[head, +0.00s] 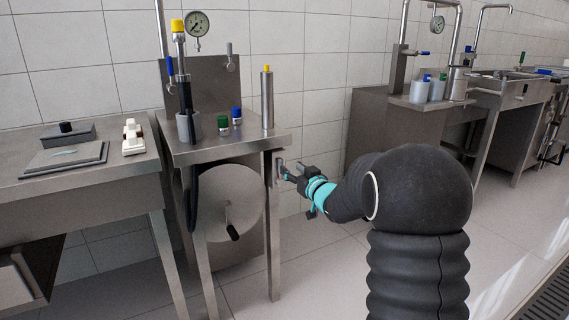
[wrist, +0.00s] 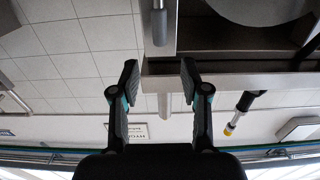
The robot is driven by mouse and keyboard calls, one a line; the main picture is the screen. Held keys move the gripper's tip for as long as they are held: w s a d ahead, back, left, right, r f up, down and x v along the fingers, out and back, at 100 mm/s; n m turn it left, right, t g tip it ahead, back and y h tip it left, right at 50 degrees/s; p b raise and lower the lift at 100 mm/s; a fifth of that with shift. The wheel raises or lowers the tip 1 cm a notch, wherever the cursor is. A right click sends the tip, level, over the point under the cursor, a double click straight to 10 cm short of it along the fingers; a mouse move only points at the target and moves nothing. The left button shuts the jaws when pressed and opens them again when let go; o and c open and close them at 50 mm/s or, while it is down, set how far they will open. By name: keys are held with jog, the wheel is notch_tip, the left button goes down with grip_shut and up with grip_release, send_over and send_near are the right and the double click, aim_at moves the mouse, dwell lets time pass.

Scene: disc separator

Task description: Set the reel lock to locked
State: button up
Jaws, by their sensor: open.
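A round grey reel (head: 238,195) with a dark-handled crank (head: 232,228) hangs under the small steel table. A small light-grey plate or lever (head: 279,168), which looks like the reel lock, is on the table's right side by the leg. In the wrist view a grey round-ended lever (wrist: 160,27) stands beyond the fingertips, roughly centred between them. My gripper (head: 284,173) is beside this part; in the wrist view my gripper (wrist: 159,78) is open and empty. The fingers do not visibly touch the lever. I cannot read the lock's setting. The reel also shows in the wrist view (wrist: 258,8).
The small steel table (head: 225,149) carries a grey cup (head: 187,127), green and blue-capped bottles (head: 230,121) and a steel cylinder (head: 267,100). Its front right leg (head: 274,250) is close to my gripper. Open floor (head: 330,260) lies to the right.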

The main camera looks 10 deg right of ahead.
aim_at(282, 161)
jog(key=x, duration=0.6)
grip_shut()
